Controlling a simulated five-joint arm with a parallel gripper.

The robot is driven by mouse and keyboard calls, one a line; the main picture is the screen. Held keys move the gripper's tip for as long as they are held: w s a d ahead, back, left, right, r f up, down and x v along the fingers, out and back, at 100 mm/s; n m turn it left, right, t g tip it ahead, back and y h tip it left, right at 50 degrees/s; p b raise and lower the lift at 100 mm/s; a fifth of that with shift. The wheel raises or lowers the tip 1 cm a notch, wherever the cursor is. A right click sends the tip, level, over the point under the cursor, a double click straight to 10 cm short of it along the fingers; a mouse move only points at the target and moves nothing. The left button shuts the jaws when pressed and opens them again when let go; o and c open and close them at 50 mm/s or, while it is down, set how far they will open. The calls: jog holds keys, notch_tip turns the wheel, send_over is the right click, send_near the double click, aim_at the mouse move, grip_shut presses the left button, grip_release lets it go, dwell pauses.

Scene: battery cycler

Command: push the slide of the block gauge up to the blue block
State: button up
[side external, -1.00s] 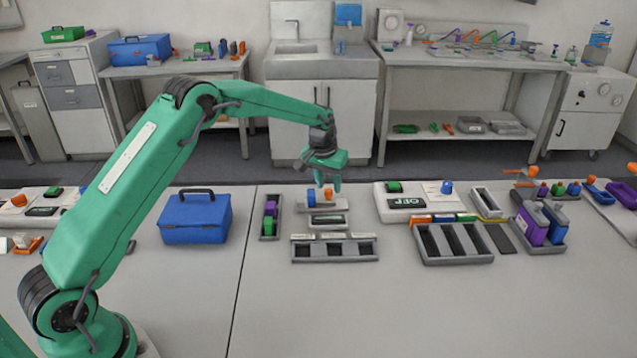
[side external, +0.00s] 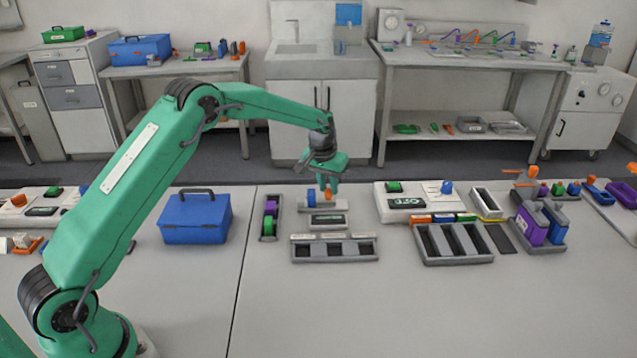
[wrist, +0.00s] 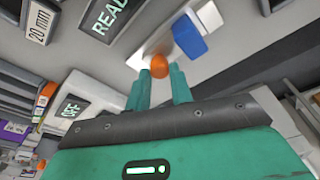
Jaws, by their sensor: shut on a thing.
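The block gauge (side external: 338,205) is a pale grey bar in the middle of the table. A blue block (side external: 311,199) sits at its left end, and it also shows in the wrist view (wrist: 188,37) beside a white end piece. The slide's orange knob (side external: 328,196) is just right of the blue block; in the wrist view the knob (wrist: 159,66) is at the fingertips. My gripper (side external: 328,188) points down from above and is shut on the orange knob. The fingers hide part of the slide, so I cannot tell whether it touches the block.
A dark readout (side external: 328,220) and a grey three-slot tray (side external: 335,259) lie in front of the gauge. A narrow rack (side external: 269,235) with purple and green pieces stands left. A white unit with an OFF display (side external: 400,190) stands right.

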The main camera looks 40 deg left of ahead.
jog(key=shift+s+a, duration=0.25)
jog(key=shift+s, duration=0.15)
dwell(0.8)
jog(key=o, duration=0.7)
jog(key=shift+c, duration=0.2)
jog(key=shift+r, duration=0.1)
jog(key=shift+w+r, duration=0.1)
jog(key=shift+r, duration=3.3)
